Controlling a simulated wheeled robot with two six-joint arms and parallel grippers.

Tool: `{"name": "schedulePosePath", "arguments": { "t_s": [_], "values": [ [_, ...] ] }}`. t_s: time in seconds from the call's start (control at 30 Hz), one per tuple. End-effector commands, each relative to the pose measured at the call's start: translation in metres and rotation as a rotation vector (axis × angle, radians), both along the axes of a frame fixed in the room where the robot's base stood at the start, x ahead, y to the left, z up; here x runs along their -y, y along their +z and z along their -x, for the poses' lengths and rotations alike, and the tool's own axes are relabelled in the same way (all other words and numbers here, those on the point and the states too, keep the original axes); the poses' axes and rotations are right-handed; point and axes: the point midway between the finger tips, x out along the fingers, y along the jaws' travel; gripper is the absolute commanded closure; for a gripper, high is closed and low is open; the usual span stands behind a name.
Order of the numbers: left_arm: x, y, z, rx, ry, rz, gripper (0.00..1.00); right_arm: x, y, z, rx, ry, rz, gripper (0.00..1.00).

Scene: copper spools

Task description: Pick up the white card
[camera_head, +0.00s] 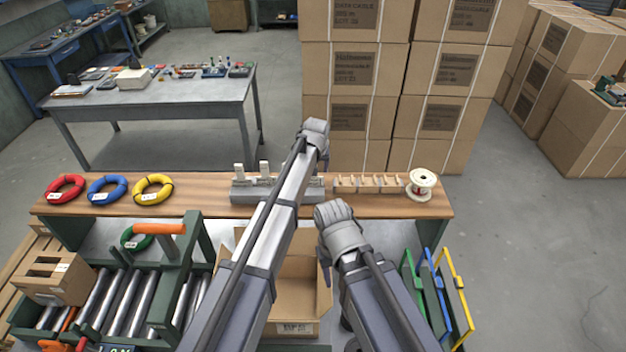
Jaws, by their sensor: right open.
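I cannot make out for certain which thing is the white card. Two small pale upright pieces (264,168) stand at a grey holder (243,193) on the wooden shelf, and my left arm crosses in front of the holder. Small white tags also lie on the coils on this shelf. My right gripper (325,258) shows only in part, below the shelf's front edge and over the open cardboard box. It is open, and I see nothing held in it. My left gripper is not visible; its arm runs up across the shelf.
Red (66,188), blue (107,189) and yellow (153,188) coils lie on the shelf's left. Below are a roller conveyor (125,298) and an open box (292,328).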

Motion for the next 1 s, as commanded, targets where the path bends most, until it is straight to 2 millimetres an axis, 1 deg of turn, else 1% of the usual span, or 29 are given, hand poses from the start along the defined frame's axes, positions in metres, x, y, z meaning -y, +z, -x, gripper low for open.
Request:
{"name": "schedulePosePath", "arguments": {
  "t_s": [0.17, 0.3, 0.4, 0.5, 0.73, 1.0],
  "values": [
    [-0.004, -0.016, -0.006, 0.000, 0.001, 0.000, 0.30, 0.000, -0.016, 0.000, 0.000, 0.007, 0.001, 0.50],
    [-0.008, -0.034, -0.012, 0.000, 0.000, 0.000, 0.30, 0.000, -0.034, 0.000, 0.000, 0.016, 0.001, 0.50],
    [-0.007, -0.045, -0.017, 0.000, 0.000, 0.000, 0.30, 0.000, -0.045, 0.000, 0.000, 0.019, 0.001, 0.50],
    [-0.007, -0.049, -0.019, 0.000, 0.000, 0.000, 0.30, 0.000, -0.049, -0.001, 0.000, 0.020, 0.001, 0.50],
    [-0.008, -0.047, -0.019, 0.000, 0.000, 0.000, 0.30, 0.000, -0.047, 0.000, 0.000, 0.021, 0.001, 0.50],
    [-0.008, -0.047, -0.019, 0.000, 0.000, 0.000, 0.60, 0.000, -0.047, 0.000, 0.000, 0.021, 0.001, 0.50]
  ]
}}
